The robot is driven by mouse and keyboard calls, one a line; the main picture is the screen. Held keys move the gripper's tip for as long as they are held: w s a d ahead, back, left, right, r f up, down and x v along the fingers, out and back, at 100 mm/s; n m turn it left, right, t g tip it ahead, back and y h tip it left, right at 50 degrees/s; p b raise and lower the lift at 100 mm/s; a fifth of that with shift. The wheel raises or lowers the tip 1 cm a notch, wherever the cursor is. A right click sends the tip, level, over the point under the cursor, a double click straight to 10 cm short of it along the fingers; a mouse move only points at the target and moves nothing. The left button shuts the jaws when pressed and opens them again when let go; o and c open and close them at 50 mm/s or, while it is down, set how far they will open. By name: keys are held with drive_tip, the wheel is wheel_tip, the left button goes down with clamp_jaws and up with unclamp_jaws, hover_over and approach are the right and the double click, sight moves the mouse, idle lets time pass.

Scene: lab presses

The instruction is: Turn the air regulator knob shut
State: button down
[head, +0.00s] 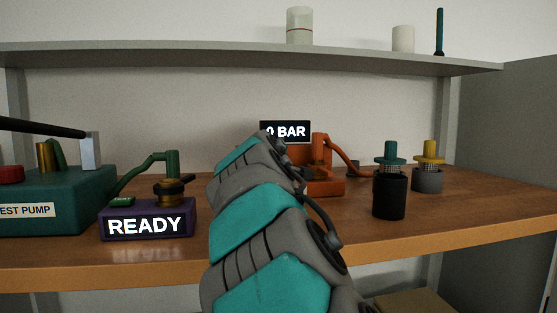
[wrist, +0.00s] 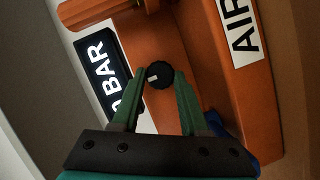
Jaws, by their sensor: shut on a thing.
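The air regulator is an orange unit, seen in the head view (head: 325,186) behind my arm and close up in the wrist view (wrist: 196,62). Its knob (wrist: 159,75) is small, round and black with a white mark. My gripper (wrist: 160,78) is shut on the knob, with a green finger on each side of it. A black display (wrist: 104,75) on the regulator shows white text ending in "BAR"; in the head view it reads "0 BAR" (head: 286,131). My arm hides the gripper and knob in the head view.
A teal test pump (head: 60,200) and a purple unit reading "READY" (head: 147,222) stand left of my arm. A black cylinder with a green top (head: 389,195) and a grey one with a yellow top (head: 428,180) stand right. A shelf (head: 230,57) runs above.

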idle(0.4)
drive_tip(key=shift+c, duration=2.1)
unclamp_jaws()
drive_tip(key=s, duration=0.4)
drive_tip(key=s+r, duration=0.1)
drive_tip(key=s, duration=0.1)
drive_tip(key=shift+a, duration=0.35)
drive_tip(key=shift+s, duration=0.85)
drive_tip(key=shift+r, duration=0.1)
